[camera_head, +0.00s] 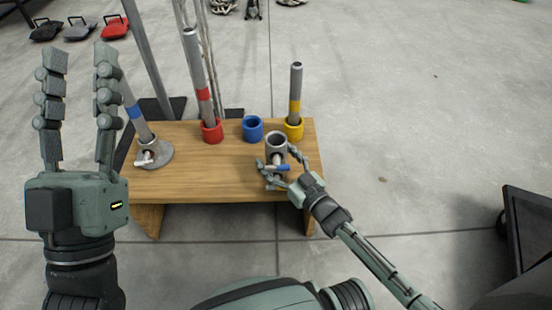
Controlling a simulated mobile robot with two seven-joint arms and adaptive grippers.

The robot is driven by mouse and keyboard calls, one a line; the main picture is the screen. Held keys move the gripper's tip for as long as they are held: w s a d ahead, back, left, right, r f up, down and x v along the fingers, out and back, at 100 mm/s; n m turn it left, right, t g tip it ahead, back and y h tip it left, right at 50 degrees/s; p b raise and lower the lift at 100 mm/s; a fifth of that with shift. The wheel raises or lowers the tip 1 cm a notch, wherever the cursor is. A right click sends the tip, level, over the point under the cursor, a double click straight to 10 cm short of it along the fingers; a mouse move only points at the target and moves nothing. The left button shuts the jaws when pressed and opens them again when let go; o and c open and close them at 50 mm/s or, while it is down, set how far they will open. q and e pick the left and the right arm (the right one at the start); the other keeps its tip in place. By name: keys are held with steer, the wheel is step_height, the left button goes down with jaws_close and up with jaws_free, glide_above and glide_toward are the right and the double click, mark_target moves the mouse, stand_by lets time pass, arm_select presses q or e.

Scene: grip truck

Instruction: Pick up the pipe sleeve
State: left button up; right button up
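A grey pipe sleeve (276,143) with a blue-handled clamp (284,168) on its side stands upright near the right end of the wooden bench. My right gripper (281,162) is at the sleeve, with one finger at its right side and another across its lower front. Whether the fingers press on it I cannot tell. The sleeve's base is partly hidden by the fingers. My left gripper (80,105) is raised at the left, open and empty, fingers upward, apart from the bench.
On the wooden bench (215,185), pipes stand in a red cup (212,132), a yellow cup (293,129) and a grey flanged holder (152,156). A blue cup (253,129) is empty. Metal poles rise behind. The floor at right is mostly clear; a dark object (530,235) stands there.

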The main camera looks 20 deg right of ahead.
steer(key=shift+w, duration=0.15)
jaws_close()
steer(key=shift+r, duration=0.1)
stand_by(0.4)
steer(key=shift+r, duration=0.15)
